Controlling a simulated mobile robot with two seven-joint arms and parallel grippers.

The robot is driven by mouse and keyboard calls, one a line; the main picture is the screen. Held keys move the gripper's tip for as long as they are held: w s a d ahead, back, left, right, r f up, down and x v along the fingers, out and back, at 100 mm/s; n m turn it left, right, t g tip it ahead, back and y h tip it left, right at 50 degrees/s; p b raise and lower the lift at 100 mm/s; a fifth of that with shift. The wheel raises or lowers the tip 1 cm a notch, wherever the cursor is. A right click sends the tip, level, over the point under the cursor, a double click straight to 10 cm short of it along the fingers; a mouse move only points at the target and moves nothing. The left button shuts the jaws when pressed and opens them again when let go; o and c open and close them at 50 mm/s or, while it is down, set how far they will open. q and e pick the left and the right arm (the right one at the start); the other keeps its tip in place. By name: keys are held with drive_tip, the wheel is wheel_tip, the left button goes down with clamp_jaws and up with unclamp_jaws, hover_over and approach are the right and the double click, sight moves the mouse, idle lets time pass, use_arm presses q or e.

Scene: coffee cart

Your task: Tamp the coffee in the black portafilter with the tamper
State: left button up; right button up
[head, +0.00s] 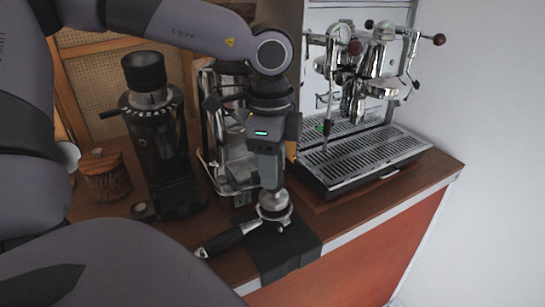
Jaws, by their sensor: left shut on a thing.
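The black portafilter (228,239) lies near the front edge of the cart, its dark handle pointing left. My left gripper (272,186) points down above the basket and is shut on the tamper (273,201), a small silver piece. The tamper is upright over the basket; I cannot tell how deep it sits in it. The coffee is hidden. My right gripper is not in view.
A black grinder (157,140) stands left of the gripper, with a wooden jar (105,175) beside it. A chrome machine part stands behind the gripper. The espresso machine's drip tray (365,158) is at the right. Bare wooden counter (375,200) lies in front of it.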

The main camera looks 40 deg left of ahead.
use_arm(q)
drive_tip(key=shift+b, duration=0.6)
idle(0.9)
drive_tip(key=shift+f+b, duration=0.4)
drive_tip(key=shift+b, duration=0.35)
drive_tip(key=shift+b, duration=0.45)
idle(1.0)
drive_tip(key=shift+f+b, duration=0.85)
drive_tip(key=shift+b, duration=0.2)
idle(1.3)
drive_tip(key=shift+s+d+f+b, duration=0.15)
drive_tip(key=shift+f+b, duration=0.1)
drive_tip(key=shift+b, duration=0.25)
idle(1.2)
drive_tip(key=shift+r, duration=0.15)
